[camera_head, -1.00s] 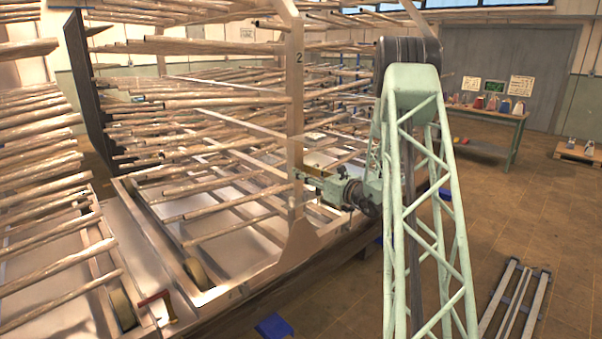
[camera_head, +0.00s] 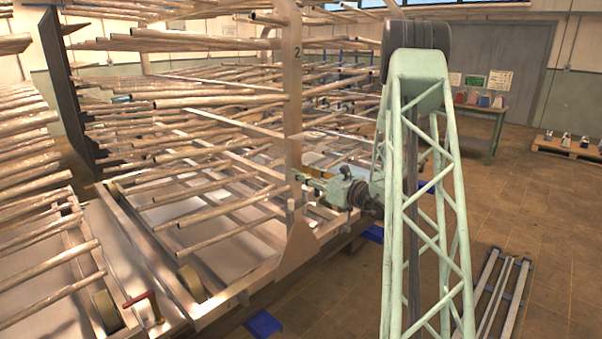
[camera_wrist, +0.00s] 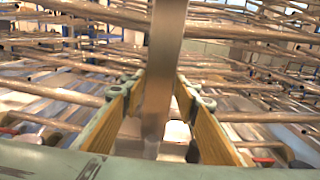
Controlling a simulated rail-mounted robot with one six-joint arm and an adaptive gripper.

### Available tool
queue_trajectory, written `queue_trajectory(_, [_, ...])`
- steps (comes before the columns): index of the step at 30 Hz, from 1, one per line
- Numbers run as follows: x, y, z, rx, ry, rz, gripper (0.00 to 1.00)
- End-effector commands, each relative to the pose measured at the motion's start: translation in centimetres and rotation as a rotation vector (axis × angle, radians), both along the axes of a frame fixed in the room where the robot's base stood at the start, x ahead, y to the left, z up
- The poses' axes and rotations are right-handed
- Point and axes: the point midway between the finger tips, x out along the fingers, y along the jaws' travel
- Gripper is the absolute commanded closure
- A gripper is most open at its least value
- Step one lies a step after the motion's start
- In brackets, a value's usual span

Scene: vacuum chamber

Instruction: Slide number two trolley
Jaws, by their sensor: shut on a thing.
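The number two trolley is a pale metal rack with long rods and a tall end upright (camera_head: 291,110) marked "2". It stands left of centre in the head view, with a wheel (camera_head: 190,281) low at its near end. My gripper (camera_head: 296,178) is at the upright, about mid-height. In the wrist view, the yellow-lined fingers (camera_wrist: 160,100) lie on both sides of the upright (camera_wrist: 165,60) and are shut on it. The exact contact is blurred there.
Another rack trolley (camera_head: 75,300) stands at the left, with a red-handled part (camera_head: 140,298) near its front. A blue block (camera_head: 263,324) is at the platform's near edge. Metal rails (camera_head: 500,295) lie on the right floor. A table (camera_head: 480,112) and pallet (camera_head: 568,146) stand farther back.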

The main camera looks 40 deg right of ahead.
Motion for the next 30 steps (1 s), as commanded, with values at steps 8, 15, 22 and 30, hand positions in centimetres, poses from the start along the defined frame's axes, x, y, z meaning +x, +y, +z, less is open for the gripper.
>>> queue_trajectory(8, [0.2,-0.1,0.3,-0.004,-0.004,-0.001,0.62])
queue_trajectory(15, [0.2,-0.1,0.2,-0.003,-0.003,-0.001,0.58])
queue_trajectory(22, [0.0,-0.1,0.2,-0.003,-0.003,-0.001,0.58])
queue_trajectory(30, [-1.7,-0.3,0.2,-0.003,-0.002,-0.001,0.58])
